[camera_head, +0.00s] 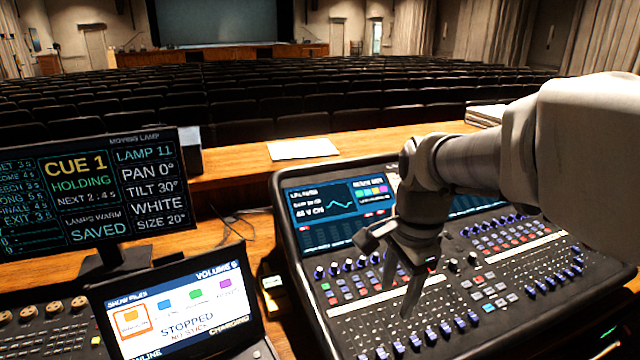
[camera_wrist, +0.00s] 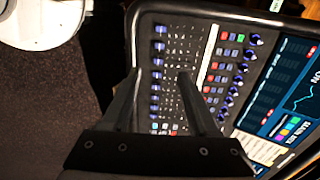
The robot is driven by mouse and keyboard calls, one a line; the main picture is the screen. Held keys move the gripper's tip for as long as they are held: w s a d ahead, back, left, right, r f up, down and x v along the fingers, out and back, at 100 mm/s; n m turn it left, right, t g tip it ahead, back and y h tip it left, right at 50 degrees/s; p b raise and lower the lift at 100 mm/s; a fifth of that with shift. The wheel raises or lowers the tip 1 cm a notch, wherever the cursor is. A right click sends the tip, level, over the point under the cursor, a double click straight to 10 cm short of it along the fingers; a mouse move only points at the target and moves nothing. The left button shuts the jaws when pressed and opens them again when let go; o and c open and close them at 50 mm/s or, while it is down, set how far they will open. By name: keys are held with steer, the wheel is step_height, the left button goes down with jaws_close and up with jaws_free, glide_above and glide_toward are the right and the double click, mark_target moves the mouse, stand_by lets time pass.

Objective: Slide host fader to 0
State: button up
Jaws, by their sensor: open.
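The mixing desk (camera_head: 300,265) is black, with screens at its back and rows of knobs and buttons. A row of blue fader caps (camera_head: 430,336) runs along the front of its left bank, and a second blue row (camera_head: 550,280) lies on the right bank. Labels are too small to read, so I cannot tell which cap is the host fader. My gripper (camera_head: 398,300) is open above the left bank, fingers pointing down. In the wrist view its two fingers (camera_wrist: 157,74) are apart, with a column of blue caps (camera_wrist: 158,60) showing between them. Contact with any cap cannot be seen.
A laptop (camera_head: 180,310) with a lit screen stands left of the desk. A cue monitor (camera_head: 90,190) stands behind it. A smaller knob panel (camera_head: 50,330) is at front left. White paper (camera_head: 302,149) lies on the wooden counter behind the desk.

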mark_target(380, 354)
steer(key=f+b, duration=0.1)
steer(key=f, duration=0.4)
steer(key=w+f+b, duration=0.1)
steer(key=f, duration=0.5)
steer(key=f+b, duration=0.1)
steer(key=f, duration=0.5)
steer(key=shift+w+a, duration=0.3)
steer(key=shift+r, duration=0.1)
jaws_close()
stand_by(0.4)
